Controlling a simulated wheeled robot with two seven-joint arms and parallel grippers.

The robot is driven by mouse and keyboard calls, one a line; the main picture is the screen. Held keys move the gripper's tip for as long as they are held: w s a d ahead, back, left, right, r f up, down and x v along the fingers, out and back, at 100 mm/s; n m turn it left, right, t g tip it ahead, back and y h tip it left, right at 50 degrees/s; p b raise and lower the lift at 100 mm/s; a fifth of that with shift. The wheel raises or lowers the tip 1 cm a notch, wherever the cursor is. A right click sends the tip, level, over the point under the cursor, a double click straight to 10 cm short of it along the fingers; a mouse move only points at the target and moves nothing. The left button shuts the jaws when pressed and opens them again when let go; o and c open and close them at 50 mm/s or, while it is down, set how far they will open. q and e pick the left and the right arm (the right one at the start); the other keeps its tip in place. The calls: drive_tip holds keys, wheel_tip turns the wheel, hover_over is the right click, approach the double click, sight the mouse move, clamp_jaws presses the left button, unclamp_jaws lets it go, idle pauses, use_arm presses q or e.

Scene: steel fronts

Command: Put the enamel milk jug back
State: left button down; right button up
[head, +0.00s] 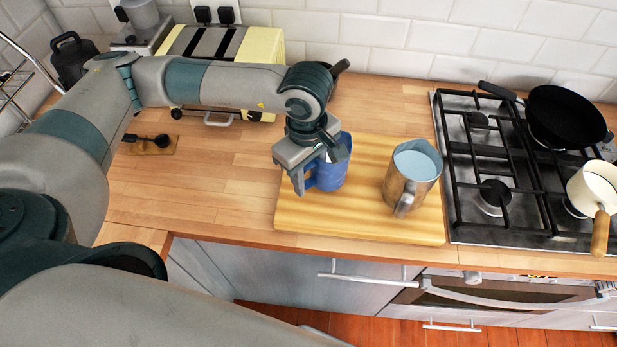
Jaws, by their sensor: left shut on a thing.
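The blue enamel milk jug (333,172) is at the left part of the wooden board (345,225), upright. My left gripper (308,180) reaches down from above and is shut on the jug at its left, handle side. The gripper covers part of the jug's rim and side. I cannot tell whether the jug's base touches the board or is just above it. A steel jug (411,178) with a pale blue top surface stands to the right on the same board, apart from the blue jug. My right gripper is not in view.
A gas hob (487,235) with a black frying pan (567,115) and a cream saucepan (599,187) lies right of the board. The worktop left of the board is mostly clear.

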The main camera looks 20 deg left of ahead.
use_arm(q)
drive_tip(key=shift+f, duration=0.85)
drive_tip(key=shift+f, duration=0.2)
drive_tip(key=c, duration=1.2)
unclamp_jaws()
drive_tip(key=shift+r, duration=0.3)
wheel_tip(320, 180, up, 11)
drive_tip(key=b, duration=0.4)
drive_tip(key=shift+s+b, duration=0.1)
drive_tip(key=shift+b, duration=0.25)
drive_tip(key=shift+r, duration=0.4)
